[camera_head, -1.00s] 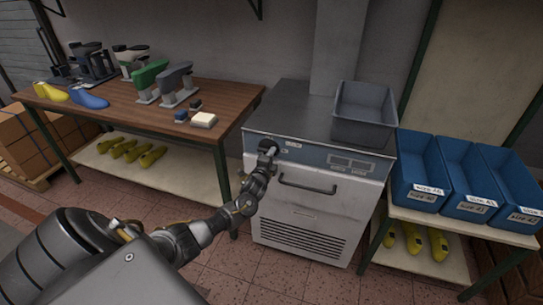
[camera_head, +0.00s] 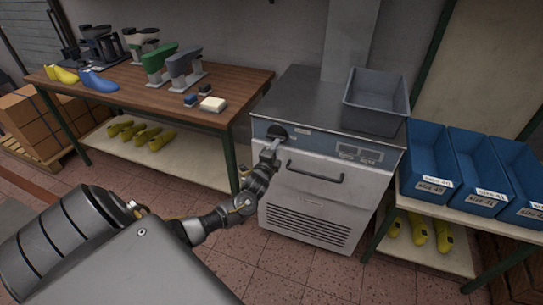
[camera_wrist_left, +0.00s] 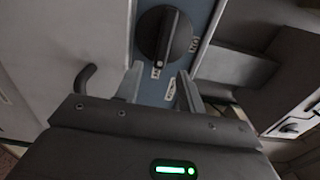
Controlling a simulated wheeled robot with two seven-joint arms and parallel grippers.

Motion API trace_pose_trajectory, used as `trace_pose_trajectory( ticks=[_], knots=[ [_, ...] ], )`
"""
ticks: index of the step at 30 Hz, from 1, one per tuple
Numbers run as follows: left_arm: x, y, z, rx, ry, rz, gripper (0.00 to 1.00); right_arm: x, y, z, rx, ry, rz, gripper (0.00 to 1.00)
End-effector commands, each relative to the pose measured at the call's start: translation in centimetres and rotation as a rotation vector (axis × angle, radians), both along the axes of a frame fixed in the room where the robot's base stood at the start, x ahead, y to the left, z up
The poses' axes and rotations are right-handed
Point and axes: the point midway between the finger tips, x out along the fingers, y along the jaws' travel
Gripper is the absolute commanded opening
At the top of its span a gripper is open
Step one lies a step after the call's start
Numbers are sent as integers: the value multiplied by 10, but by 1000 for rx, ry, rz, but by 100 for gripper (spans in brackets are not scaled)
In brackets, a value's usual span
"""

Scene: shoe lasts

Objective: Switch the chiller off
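The chiller (camera_head: 312,220) is a pale grey cabinet with a blue control strip (camera_head: 316,147) along its upper front. A round black knob (camera_head: 277,131) sits at the strip's left end. It also shows large in the left wrist view (camera_wrist_left: 165,35), its grip bar close to upright in that picture, with small white labels around it. My left gripper (camera_head: 270,152) is just below and in front of the knob. In the left wrist view its two fingers (camera_wrist_left: 159,85) are spread, with nothing between them, and their tips stop short of the knob. My right gripper is out of view.
A bar handle (camera_head: 315,174) juts from the chiller front near the gripper. A grey bin (camera_head: 376,105) stands on the chiller's top. A wooden bench (camera_head: 225,82) with lasts is at left; blue crates (camera_head: 477,172) stand on a shelf at right.

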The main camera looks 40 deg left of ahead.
Motion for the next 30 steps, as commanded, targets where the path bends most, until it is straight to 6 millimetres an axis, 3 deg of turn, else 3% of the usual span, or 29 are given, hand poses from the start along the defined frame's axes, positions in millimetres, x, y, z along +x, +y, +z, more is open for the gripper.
trace_pose_trajectory(
  ticks=[3, 10, 30],
  knots=[
    [-23, -8, -1, -1, 2, -1, 39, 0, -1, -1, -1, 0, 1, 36],
    [-49, -17, 0, 0, -1, -1, 39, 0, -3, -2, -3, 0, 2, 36],
    [-53, -19, 0, -4, -3, 0, 39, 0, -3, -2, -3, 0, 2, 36]
  ],
)
